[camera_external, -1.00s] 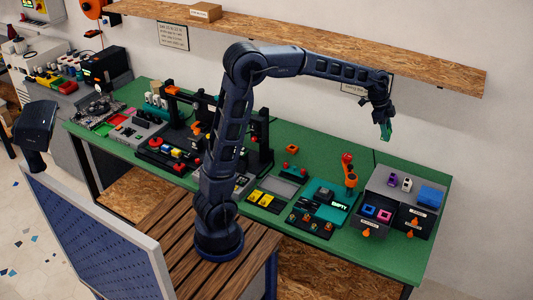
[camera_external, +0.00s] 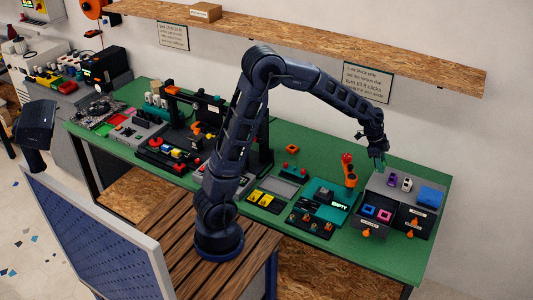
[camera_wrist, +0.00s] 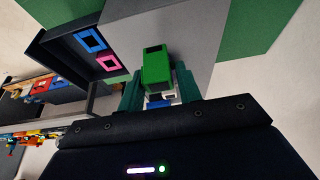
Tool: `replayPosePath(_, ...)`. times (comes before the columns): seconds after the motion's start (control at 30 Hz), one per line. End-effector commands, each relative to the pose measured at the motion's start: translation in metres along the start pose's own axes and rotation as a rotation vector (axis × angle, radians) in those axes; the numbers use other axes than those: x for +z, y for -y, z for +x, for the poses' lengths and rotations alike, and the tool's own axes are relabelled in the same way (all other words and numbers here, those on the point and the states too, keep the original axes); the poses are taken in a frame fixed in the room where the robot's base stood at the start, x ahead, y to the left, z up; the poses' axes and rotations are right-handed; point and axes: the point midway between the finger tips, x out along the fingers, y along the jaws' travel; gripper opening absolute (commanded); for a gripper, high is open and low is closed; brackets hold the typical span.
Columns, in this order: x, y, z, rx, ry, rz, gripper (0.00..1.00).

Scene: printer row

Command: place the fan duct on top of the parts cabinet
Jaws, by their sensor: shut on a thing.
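My gripper (camera_external: 379,160) is shut on a green block-like part, the fan duct (camera_wrist: 156,66), which shows between its fingers in the wrist view. In the external view the gripper points down over the back left of the grey parts cabinet (camera_external: 401,195), and the duct is largely lost against the fingers. The cabinet's grey top (camera_wrist: 190,28) lies behind the duct in the wrist view. I cannot tell whether the duct touches it. A purple part (camera_external: 392,180), a white part (camera_external: 407,185) and a blue block (camera_external: 428,196) stand on the cabinet top, right of the gripper.
An open drawer at the cabinet's front holds a blue square ring (camera_external: 369,210) and a pink one (camera_external: 384,215). An orange upright tool (camera_external: 348,170) stands close to the cabinet's left. A teal device (camera_external: 325,197) sits farther left on the green bench. A wooden shelf (camera_external: 300,42) runs above.

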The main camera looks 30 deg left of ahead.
Motion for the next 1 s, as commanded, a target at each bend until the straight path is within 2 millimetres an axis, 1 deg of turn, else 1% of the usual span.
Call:
replayPosePath(0.17,0.004,0.0,0.009,0.001,0.001,0.0,0.13)
replayPosePath(0.43,0.017,0.0,0.04,0.001,0.002,0.0,0.13)
replayPosePath(0.83,0.019,0.001,0.044,-0.001,0.001,0.0,0.13)
replayPosePath(0.87,0.018,0.001,0.044,-0.001,0.001,0.0,0.4)
replayPosePath(0.93,0.018,0.0,0.044,-0.001,0.0,0.0,0.54)
replayPosePath(0.97,0.018,0.0,0.043,-0.001,0.001,0.0,0.56)
replayPosePath(1.0,0.018,0.0,0.043,-0.001,0.001,0.0,0.56)
